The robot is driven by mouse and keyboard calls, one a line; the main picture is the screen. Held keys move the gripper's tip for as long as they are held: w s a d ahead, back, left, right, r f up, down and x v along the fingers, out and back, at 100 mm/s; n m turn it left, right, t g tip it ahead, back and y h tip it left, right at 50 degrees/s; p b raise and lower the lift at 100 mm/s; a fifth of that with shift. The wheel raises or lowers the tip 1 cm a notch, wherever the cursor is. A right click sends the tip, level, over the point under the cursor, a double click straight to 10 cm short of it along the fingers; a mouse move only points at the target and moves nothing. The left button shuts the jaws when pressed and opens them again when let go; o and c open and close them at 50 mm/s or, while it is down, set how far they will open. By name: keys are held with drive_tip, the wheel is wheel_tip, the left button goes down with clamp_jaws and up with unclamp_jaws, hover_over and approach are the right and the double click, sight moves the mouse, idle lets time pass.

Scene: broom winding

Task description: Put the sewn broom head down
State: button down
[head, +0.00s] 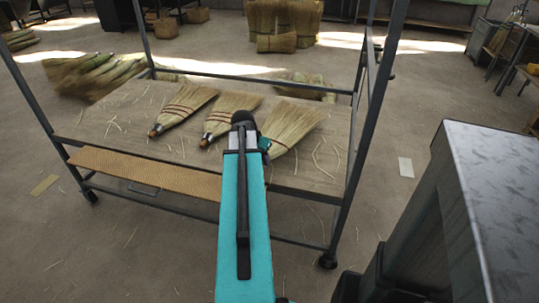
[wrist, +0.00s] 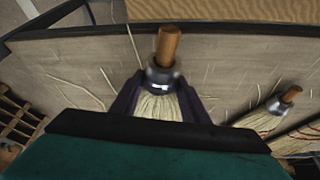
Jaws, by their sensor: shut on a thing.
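The broom head (head: 292,122) has pale straw fanning up and right over the cart shelf in the head view. My gripper (head: 265,145) is at its narrow end, partly hidden by my teal arm. In the wrist view my gripper (wrist: 160,92) is shut around the neck of the broom head (wrist: 158,105), just below a metal collar. A wooden stub (wrist: 169,45) points up from the collar. I cannot tell whether the straw rests on the shelf. I see no stitching on its visible part.
Two broom heads with red stitching, one at left (head: 186,105) and one in the middle (head: 229,113), lie on the cart shelf (head: 110,115). Dark posts frame the cart. Loose straws litter the shelf. A grey metal cabinet (head: 500,170) stands at right.

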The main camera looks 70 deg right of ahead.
drive_tip(key=w+a+r+n+t+p, duration=0.1)
drive_tip(key=w+a+r+n, duration=0.3)
drive_tip(key=w+a, duration=0.55)
drive_tip(key=w+a+r+n+t+y+p, duration=0.1)
drive_tip(key=w+a+r+n+p, duration=0.1)
drive_tip(key=w+a+r, duration=0.55)
drive_tip(key=w+a+r+n+t+p, duration=0.1)
drive_tip(key=w+a+r+n, duration=0.2)
drive_tip(key=w+a, duration=0.8)
drive_tip(key=w+a+r+n+y+p, duration=0.1)
drive_tip(key=w+a+r+n, duration=0.2)
drive_tip(key=a, duration=0.8)
drive_tip(key=w+a+r+n+t+y+p, duration=0.1)
drive_tip(key=w+a+r+n, duration=0.3)
drive_tip(key=a, duration=0.8)
drive_tip(key=w+a+r+n+t+y+p, duration=0.1)
drive_tip(key=a+r, duration=0.4)
drive_tip(key=a, duration=0.7)
drive_tip(key=w+n+p, duration=0.1)
drive_tip(key=w+n, duration=0.1)
drive_tip(key=shift+w+a+r, duration=0.25)
drive_tip(key=shift+w+r, duration=0.1)
drive_tip(key=shift+r, duration=0.05)
